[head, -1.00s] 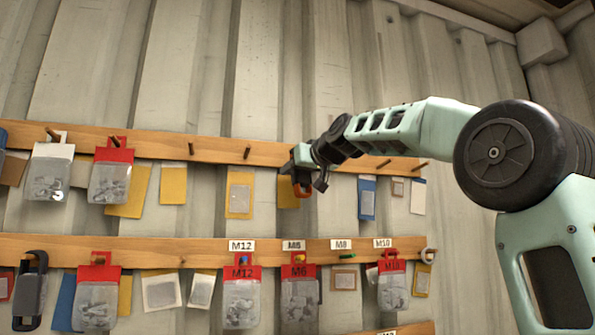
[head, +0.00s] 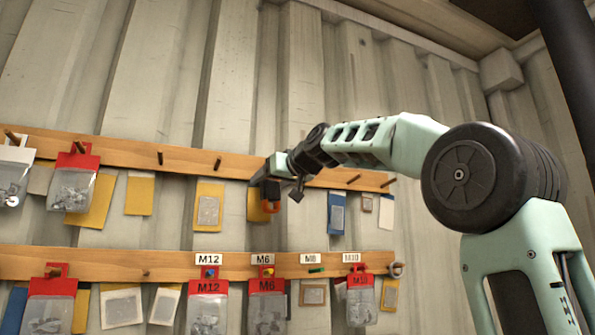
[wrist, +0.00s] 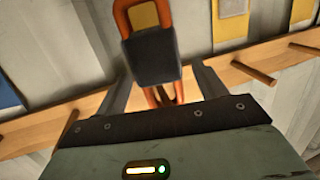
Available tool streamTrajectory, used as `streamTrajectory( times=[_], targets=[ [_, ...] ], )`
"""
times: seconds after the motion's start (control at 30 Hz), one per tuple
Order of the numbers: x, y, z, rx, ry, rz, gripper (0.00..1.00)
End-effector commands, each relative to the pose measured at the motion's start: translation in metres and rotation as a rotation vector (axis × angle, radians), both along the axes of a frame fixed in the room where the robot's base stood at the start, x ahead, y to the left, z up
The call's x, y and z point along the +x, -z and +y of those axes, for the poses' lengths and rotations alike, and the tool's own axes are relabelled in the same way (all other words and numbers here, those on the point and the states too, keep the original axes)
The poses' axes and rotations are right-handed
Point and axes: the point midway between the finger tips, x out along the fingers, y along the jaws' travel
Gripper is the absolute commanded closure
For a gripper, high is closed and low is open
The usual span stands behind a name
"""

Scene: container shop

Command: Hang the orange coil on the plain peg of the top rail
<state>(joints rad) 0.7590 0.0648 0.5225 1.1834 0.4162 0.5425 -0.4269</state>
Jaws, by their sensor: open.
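The orange coil (wrist: 122,18) is a long orange loop with a dark block around its middle, in the wrist view. In the head view its orange end (head: 270,207) shows just under my gripper (head: 277,190), in front of the top rail (head: 130,149). My gripper is open, with one finger on each side of the coil's rail-side end in the wrist view (wrist: 160,88). I cannot tell whether the fingers touch it or whether it hangs on a peg there. Bare plain pegs show on the top rail, one left of my gripper (head: 217,163) and another farther left (head: 160,158).
Red-topped bags hang on the top rail (head: 75,180) and the lower rail (head: 208,305). The lower rail (head: 120,264) carries labels such as M12 (head: 208,259). Yellow cards (head: 208,205) and a blue card (head: 337,212) sit below the top rail. Two more pegs (head: 353,180) are at right.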

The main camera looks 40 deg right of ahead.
Motion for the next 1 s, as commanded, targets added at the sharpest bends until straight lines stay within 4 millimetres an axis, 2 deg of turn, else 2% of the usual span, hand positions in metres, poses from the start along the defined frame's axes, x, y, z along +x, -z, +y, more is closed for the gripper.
streamTrajectory(
  times=[0.03, 0.4, 0.6, 0.8, 1.0],
  targets=[
    [-0.010, 0.005, 0.000, -0.003, 0.003, -0.005, 0.29],
    [-0.093, -0.009, 0.002, -0.003, 0.002, -0.005, 0.29],
    [-0.130, -0.017, 0.003, -0.002, 0.001, -0.003, 0.29],
    [-0.148, -0.023, 0.003, -0.001, -0.001, -0.002, 0.29],
    [-0.152, -0.024, 0.003, -0.001, -0.001, 0.000, 0.29]
  ],
)
